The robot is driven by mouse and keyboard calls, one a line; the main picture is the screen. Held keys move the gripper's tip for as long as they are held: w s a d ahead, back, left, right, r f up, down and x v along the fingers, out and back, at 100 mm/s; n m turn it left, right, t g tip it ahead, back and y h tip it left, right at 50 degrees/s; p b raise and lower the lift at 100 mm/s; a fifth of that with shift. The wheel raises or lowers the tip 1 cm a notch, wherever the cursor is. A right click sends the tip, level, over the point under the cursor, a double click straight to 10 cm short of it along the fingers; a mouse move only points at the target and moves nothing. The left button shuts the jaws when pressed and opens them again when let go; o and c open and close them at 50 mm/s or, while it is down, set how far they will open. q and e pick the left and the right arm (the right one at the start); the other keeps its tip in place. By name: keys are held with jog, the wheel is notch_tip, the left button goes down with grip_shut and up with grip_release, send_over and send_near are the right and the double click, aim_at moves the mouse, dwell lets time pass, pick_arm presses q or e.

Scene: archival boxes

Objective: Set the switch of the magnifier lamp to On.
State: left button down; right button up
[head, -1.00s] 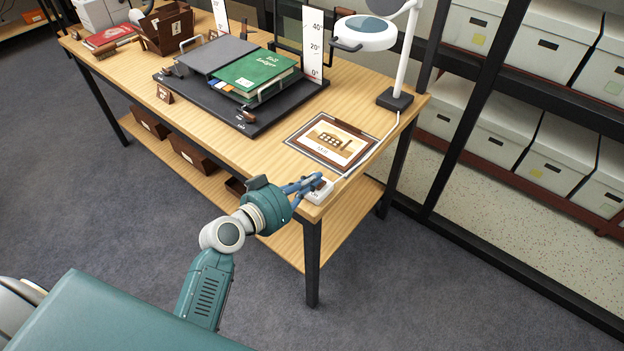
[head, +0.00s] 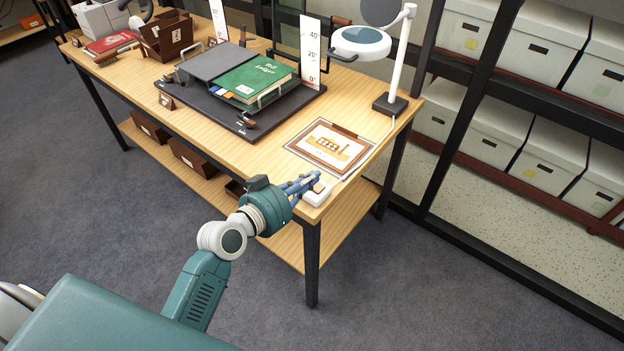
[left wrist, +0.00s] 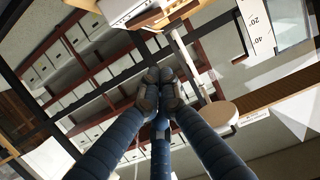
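The magnifier lamp (head: 361,42) stands at the back right of the table, with a white ring head, a white post and a dark base. A pale cable runs from its base along the table's right edge to a small white switch box (head: 317,195) at the near right corner. My left gripper (head: 313,180) is at this box, its blue fingers just over or against its top. In the left wrist view the fingertips (left wrist: 160,88) meet, with nothing seen between them. The switch's setting and labels are too small to read. My right gripper is not in view.
A framed picture (head: 330,147) lies just behind the switch box. A dark board (head: 216,115) with a green ledger (head: 254,78) is further left. Shelves with white archival boxes (head: 519,137) stand behind the table. The floor in front is free.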

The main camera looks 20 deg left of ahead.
pick_arm(q)
jog(key=b+v, duration=0.1)
jog(key=v, duration=0.7)
jog(key=shift+s+f, duration=0.15)
jog(key=shift+f, duration=0.2)
jog(key=shift+f, duration=0.15)
jog(key=s+a+f+n+g+y, duration=0.1)
jog(key=s+f+g, duration=0.15)
jog(key=f, duration=0.85)
jog(key=s+a+f+n+g+y, duration=0.1)
jog(key=s+a+f, duration=0.15)
jog(key=f, duration=0.85)
jog(key=s+a+f+n+g+y, duration=0.1)
jog(key=s+f+g+y, duration=0.15)
jog(key=f, duration=0.95)
jog(key=s+f+g, duration=0.2)
jog(key=s+f, duration=0.5)
jog(key=s, duration=0.4)
jog(key=s+d+f+m+g, duration=0.1)
jog(key=s+f+g, duration=0.1)
jog(key=s+f, duration=0.6)
jog(key=s+f+g, duration=0.3)
jog(key=s+f, duration=0.5)
jog(key=s, duration=0.6)
jog(key=shift+s+d+m+y, duration=0.2)
jog(key=shift+d+m+y, duration=0.1)
jog(key=shift+d+y, duration=0.1)
